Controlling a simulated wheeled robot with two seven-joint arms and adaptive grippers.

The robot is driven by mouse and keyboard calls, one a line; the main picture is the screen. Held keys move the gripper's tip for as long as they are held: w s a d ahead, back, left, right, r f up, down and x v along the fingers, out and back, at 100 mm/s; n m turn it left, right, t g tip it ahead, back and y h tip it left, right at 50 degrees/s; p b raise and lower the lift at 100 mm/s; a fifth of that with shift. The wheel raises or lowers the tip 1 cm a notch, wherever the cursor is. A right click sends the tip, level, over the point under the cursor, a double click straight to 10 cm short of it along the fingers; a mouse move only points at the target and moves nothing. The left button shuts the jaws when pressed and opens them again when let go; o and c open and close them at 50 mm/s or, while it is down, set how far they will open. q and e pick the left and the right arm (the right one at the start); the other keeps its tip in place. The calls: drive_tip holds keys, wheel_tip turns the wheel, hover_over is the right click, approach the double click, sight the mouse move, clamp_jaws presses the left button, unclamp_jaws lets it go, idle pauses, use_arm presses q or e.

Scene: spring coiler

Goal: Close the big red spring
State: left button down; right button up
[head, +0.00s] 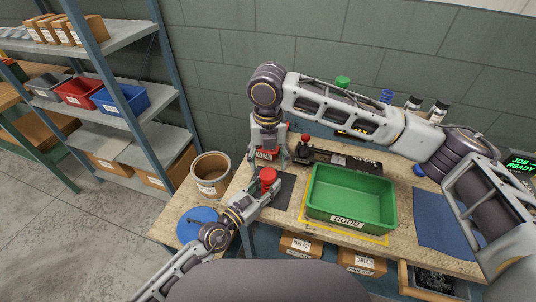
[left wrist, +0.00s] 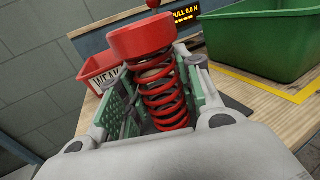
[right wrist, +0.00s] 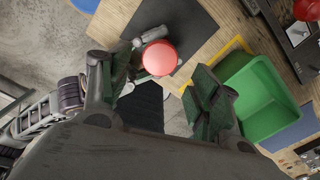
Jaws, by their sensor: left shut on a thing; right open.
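The big red spring (left wrist: 166,100) is a coil with a wide red cap (left wrist: 140,40) on its top. It stands slightly tilted in the left wrist view, between the green-padded fingers of my left gripper (left wrist: 155,105), which is shut on it. In the head view the cap (head: 268,174) shows above my left gripper (head: 264,187), over the dark mat; the coils are mostly hidden there. My right gripper (head: 270,158) points down, open, just behind and above the cap. In the right wrist view the cap (right wrist: 159,58) lies beyond the open fingers, apparently untouched.
A green bin marked GOOD (head: 345,220) stands right of the spring. A small red bin (left wrist: 98,75) and the black coiler machine (head: 335,160) with a red knob (head: 305,138) are behind. A cardboard drum (head: 210,167) and blue disc (head: 197,222) are to the left.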

sight(268, 173)
drive_tip(key=shift+f, duration=3.1)
drive_tip(key=shift+c, duration=0.5)
drive_tip(key=c, duration=1)
drive_tip(key=shift+o, duration=0.2)
drive_tip(key=shift+m, duration=0.3)
